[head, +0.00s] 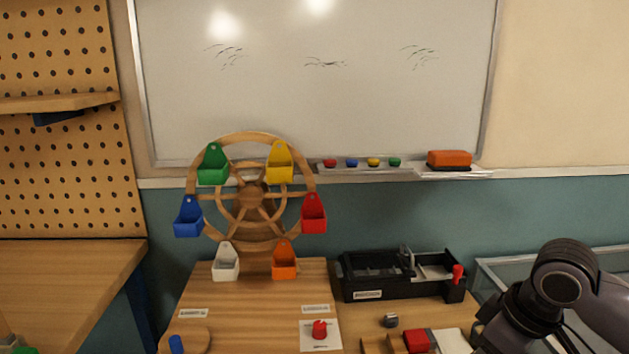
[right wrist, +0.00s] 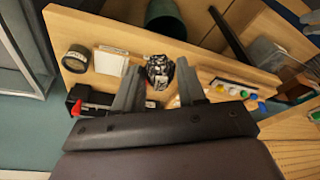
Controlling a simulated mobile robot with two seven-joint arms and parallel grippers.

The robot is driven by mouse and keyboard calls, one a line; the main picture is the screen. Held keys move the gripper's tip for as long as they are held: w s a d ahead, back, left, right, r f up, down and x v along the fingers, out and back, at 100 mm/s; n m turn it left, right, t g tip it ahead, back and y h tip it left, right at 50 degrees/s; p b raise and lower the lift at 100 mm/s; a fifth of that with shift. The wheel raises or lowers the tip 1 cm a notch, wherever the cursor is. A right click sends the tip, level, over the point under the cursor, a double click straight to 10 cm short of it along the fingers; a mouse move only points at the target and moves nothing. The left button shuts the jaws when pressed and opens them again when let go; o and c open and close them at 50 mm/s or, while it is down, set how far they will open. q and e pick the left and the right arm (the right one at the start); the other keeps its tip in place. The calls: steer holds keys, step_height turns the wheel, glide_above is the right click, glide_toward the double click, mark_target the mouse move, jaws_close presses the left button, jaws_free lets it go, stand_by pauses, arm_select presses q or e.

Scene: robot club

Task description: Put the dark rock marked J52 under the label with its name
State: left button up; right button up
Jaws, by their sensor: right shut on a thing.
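The dark rock (right wrist: 159,72) shows in the right wrist view, black with pale patches; I cannot read its marking. My right gripper (right wrist: 158,66) is shut on it, with one finger on each side. In the head view my right arm comes in at the right, and the rock is not visible there. Small white labels lie on the wooden table: a left one (head: 193,313) and a right one (head: 316,309). Their text is too small to read. My left gripper is not in view.
A wooden wheel (head: 254,188) with coloured buckets stands at the table's back. A black device (head: 400,278) is to its right. A red object (head: 319,329) sits on white paper. A small grey object (head: 390,320) lies nearby. The right wrist view shows a dark green bin (right wrist: 165,17).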

steer(key=shift+s+a+f+m+t+h+p, duration=0.1)
steer(key=shift+s+a+f+m+h, duration=0.35)
steer(key=shift+m, duration=0.75)
steer(key=shift+s+a+f+m+t+h+p, duration=0.15)
steer(key=shift+s+a+m, duration=0.35)
steer(key=shift+a+m, duration=0.55)
steer(key=shift+s+a+f+m+t+h+p, duration=0.1)
steer(key=shift+s+a+f+m+h, duration=0.3)
steer(key=shift+m, duration=0.95)
